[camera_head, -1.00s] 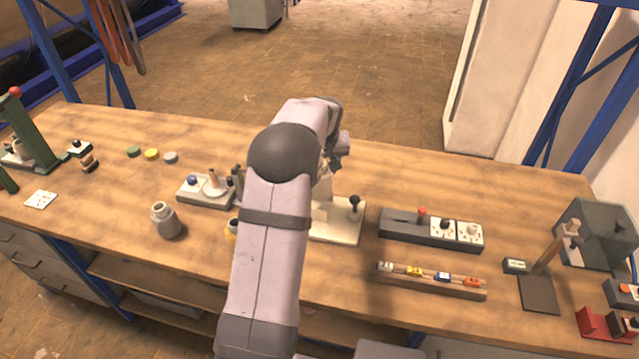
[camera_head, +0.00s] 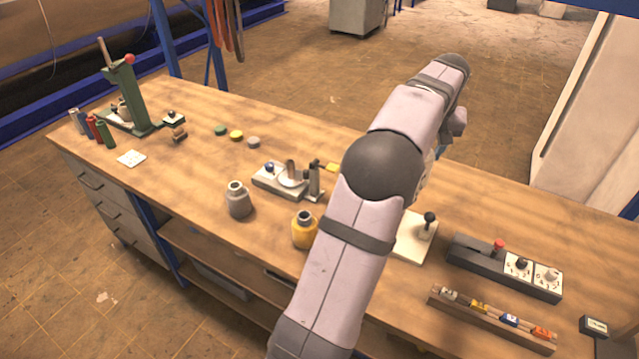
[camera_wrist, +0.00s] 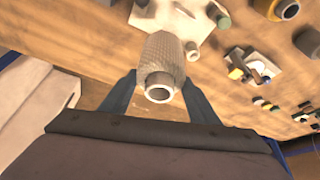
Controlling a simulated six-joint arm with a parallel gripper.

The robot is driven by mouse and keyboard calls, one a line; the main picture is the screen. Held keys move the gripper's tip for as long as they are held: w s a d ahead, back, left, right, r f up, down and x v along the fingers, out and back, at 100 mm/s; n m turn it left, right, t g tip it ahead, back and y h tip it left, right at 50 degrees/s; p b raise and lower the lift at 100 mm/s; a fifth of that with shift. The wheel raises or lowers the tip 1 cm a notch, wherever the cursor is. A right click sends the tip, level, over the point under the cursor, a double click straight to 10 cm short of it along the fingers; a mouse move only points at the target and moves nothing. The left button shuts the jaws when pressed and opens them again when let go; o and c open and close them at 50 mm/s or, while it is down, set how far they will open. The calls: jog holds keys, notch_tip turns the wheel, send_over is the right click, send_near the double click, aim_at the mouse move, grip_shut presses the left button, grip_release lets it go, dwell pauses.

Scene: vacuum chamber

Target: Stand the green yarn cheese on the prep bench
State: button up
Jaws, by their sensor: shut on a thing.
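My gripper (camera_wrist: 158,80) shows in the wrist view, its two fingers shut on a hollow-cored yarn cheese (camera_wrist: 163,58). The cheese has a woven-looking surface and a tube end facing the camera. It looks pale grey here; I cannot make out green on it. It appears held clear of the wooden prep bench (camera_wrist: 105,45). In the head view my arm hides the gripper and the cheese, above the far right part of the bench (camera_head: 330,135).
A yellow jar (camera_head: 304,232), a grey jar (camera_head: 238,200) and a grey fixture with posts (camera_head: 278,180) stand mid-bench. A white plate with a black knob (camera_head: 415,240), a switch box (camera_head: 505,268) and a rack (camera_head: 490,318) lie right. A green press (camera_head: 128,95) stands left.

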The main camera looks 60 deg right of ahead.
jog(key=s+a+b, duration=0.1)
jog(key=s+a, duration=0.1)
jog(key=a, duration=0.8)
jog(key=w+a+f, duration=0.1)
jog(key=a+f, duration=0.9)
notch_tip(320, 180, down, 10)
jog(key=d, duration=0.1)
jog(key=shift+n+b, duration=0.3)
jog(key=shift+b, duration=0.05)
jog(key=shift+f+b, duration=0.3)
jog(key=o, duration=1.6)
jog(key=shift+r, duration=0.1)
jog(key=shift+r+p, duration=0.15)
jog(key=shift+p, duration=0.15)
